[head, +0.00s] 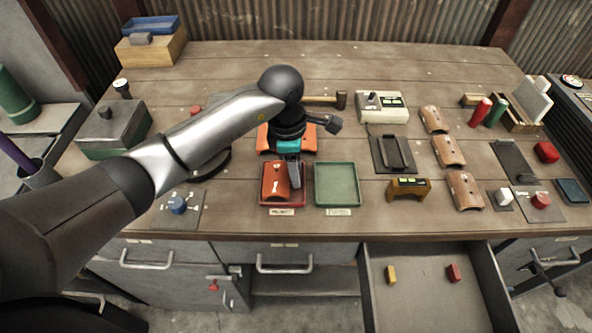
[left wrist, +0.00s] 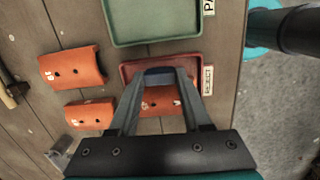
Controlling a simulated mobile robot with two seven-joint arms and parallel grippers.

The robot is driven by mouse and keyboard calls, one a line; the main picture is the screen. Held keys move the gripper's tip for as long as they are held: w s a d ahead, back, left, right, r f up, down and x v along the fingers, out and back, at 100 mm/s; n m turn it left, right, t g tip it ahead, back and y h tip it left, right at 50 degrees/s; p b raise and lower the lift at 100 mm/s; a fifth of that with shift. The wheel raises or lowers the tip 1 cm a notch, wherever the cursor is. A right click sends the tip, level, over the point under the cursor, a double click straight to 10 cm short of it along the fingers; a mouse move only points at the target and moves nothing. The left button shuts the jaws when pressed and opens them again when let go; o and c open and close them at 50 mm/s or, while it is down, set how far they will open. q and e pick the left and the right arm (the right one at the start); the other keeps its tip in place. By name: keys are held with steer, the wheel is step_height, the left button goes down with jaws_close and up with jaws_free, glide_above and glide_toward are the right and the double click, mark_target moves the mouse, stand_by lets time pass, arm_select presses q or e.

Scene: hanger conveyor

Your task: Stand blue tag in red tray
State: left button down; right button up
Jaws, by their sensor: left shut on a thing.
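The red tray (head: 284,206) stands near the table's front edge, with a REJECT label in the left wrist view (left wrist: 125,72). An orange curved piece (head: 274,182) lies in it, also in the left wrist view (left wrist: 158,101). My left gripper (head: 295,184) points down over the tray's right part, beside this piece. In the left wrist view its fingers are shut on a small dark blue thing, which looks like the blue tag (left wrist: 160,76). Most of the tag is hidden, and I cannot tell whether it touches the tray floor. My right gripper is not in view.
An empty green tray (head: 337,184) stands right of the red one. Orange curved pieces (head: 267,141) lie behind. A brown stand (head: 409,188) and several copper curved pieces (head: 448,151) lie farther right. A drawer (head: 425,280) stands open below, holding a yellow block and a red block.

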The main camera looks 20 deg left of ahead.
arm_select(q)
steer(key=shift+f, duration=0.55)
steer(key=shift+f, duration=0.15)
steer(key=shift+c, duration=1.7)
jaws_free()
step_height(320, 180, up, 12)
steer(key=a, duration=0.1)
steer(key=shift+s+p, duration=0.35)
steer(key=shift+p, duration=0.05)
